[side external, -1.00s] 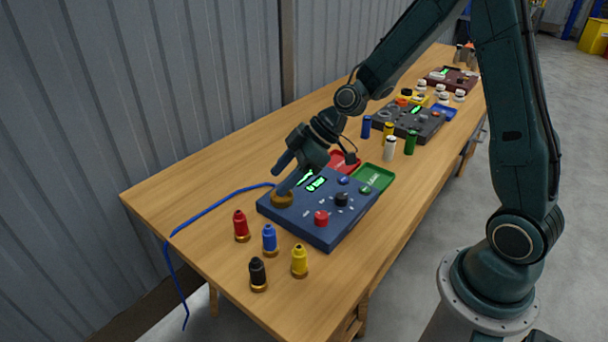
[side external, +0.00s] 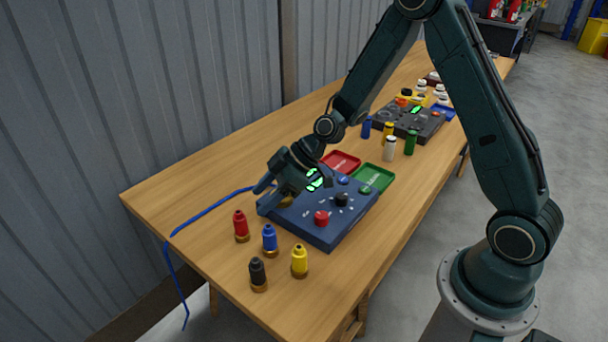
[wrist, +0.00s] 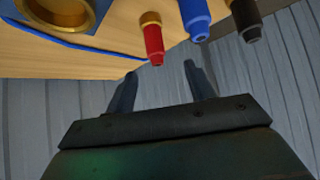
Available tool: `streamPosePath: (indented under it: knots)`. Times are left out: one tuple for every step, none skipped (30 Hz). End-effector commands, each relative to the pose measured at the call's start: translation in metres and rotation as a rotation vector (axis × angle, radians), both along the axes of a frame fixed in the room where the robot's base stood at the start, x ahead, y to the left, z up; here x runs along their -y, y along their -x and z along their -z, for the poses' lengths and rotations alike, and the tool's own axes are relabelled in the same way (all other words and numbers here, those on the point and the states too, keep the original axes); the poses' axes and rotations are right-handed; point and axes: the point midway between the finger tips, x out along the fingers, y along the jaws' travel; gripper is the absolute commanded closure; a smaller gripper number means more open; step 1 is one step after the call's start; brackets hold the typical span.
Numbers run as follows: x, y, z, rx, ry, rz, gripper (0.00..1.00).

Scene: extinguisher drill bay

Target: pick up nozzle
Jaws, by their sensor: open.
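Several nozzles with brass bases stand upright on the wooden table: red (side external: 240,226), blue (side external: 270,240), black (side external: 257,272) and yellow (side external: 300,261). The pictures do not show which one the task means. My gripper (side external: 263,197) is open and empty, over the left edge of the blue control box (side external: 325,232), behind and above the red nozzle. In the wrist view, the red nozzle (wrist: 153,40) lies just beyond the gap between my fingertips (wrist: 160,70), apart from them. The blue nozzle (wrist: 196,18) and black nozzle (wrist: 245,18) are to its right. The yellow one is not seen there.
A blue hose (side external: 215,204) runs from the box over the table's left edge. A brass ring (wrist: 88,22) sits on the box. Red (side external: 341,162) and green (side external: 374,177) trays lie behind it. Corrugated wall (side external: 150,90) borders the table. The table front right is clear.

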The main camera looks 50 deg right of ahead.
Motion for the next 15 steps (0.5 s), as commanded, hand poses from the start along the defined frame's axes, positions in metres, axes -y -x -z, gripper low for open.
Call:
streamPosePath:
  knots:
    - [-0.005, -0.003, 0.006, -0.002, 0.000, -0.002, 0.46]
    - [-0.008, -0.004, 0.009, -0.002, 0.000, -0.003, 0.46]
    - [-0.010, -0.007, 0.013, -0.002, 0.001, -0.003, 0.46]
    - [-0.012, -0.008, 0.016, -0.002, 0.001, -0.002, 0.46]
    - [-0.014, -0.010, 0.017, -0.001, 0.001, -0.001, 0.46]
    - [-0.016, -0.012, 0.020, -0.001, 0.000, -0.001, 0.46]
    - [-0.017, -0.013, 0.022, -0.001, 0.000, -0.001, 0.46]
    - [-0.019, -0.014, 0.024, -0.002, 0.001, -0.001, 0.46]
    - [-0.020, -0.015, 0.025, -0.001, 0.000, -0.001, 0.46]
    - [-0.020, -0.015, 0.026, -0.001, 0.000, -0.001, 0.46]
    - [-0.021, -0.016, 0.027, -0.001, 0.001, 0.000, 0.46]
    - [-0.021, -0.016, 0.027, -0.001, 0.001, 0.000, 0.46]
    - [-0.021, -0.016, 0.027, 0.000, 0.001, 0.001, 0.46]
    - [-0.021, -0.017, 0.027, 0.001, 0.000, 0.001, 0.46]
    - [-0.021, -0.017, 0.027, 0.001, 0.000, 0.001, 0.46]
